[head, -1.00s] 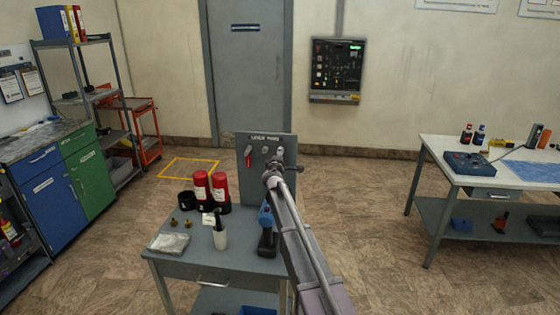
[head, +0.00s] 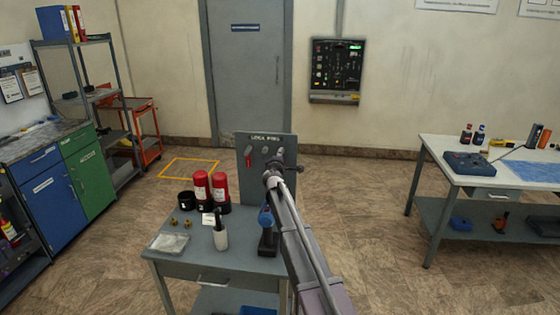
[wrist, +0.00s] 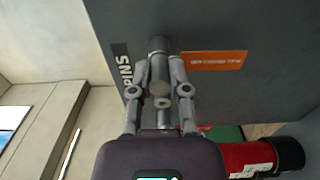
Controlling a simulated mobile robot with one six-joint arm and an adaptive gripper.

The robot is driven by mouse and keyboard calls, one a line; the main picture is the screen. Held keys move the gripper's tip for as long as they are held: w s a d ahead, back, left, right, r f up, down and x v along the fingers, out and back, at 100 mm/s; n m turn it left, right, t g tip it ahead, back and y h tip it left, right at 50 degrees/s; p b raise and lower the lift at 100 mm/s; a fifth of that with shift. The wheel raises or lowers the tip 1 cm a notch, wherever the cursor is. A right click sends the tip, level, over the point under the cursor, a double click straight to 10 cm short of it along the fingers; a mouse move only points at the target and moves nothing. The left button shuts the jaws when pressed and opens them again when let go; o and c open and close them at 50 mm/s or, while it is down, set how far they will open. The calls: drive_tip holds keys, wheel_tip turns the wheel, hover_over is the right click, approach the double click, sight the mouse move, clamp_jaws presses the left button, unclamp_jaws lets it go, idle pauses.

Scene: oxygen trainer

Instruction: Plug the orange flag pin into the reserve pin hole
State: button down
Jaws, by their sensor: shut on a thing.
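The grey lock-pin panel (head: 247,178) stands upright at the back of the small table. My gripper (head: 273,165) is in front of its right half. In the wrist view my gripper (wrist: 160,78) is shut on the orange flag pin, whose grey cylindrical body (wrist: 159,65) lies between the fingers. Its orange flag (wrist: 215,61) sticks out to the right, close to the panel face (wrist: 225,25). The pin's tip and the reserve hole are hidden, so I cannot tell whether the pin is in a hole.
A red-flagged pin (head: 248,158) is on the panel's left. Two red cylinders (head: 201,187) stand left of my arm on the table (head: 190,262); one red cylinder (wrist: 250,158) shows low right in the wrist view. A white-and-black bottle (head: 220,236) and a blue-topped tool (head: 265,218) stand nearer.

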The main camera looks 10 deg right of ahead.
drive_tip(key=shift+s, duration=0.25)
drive_tip(key=shift+v, duration=1.45)
drive_tip(key=shift+s+a, duration=0.25)
drive_tip(key=shift+s, duration=0.35)
drive_tip(key=shift+s+a, duration=0.1)
drive_tip(key=shift+s, duration=0.25)
drive_tip(key=shift+s+a, duration=0.2)
drive_tip(key=shift+s, duration=0.3)
drive_tip(key=shift+s, duration=0.1)
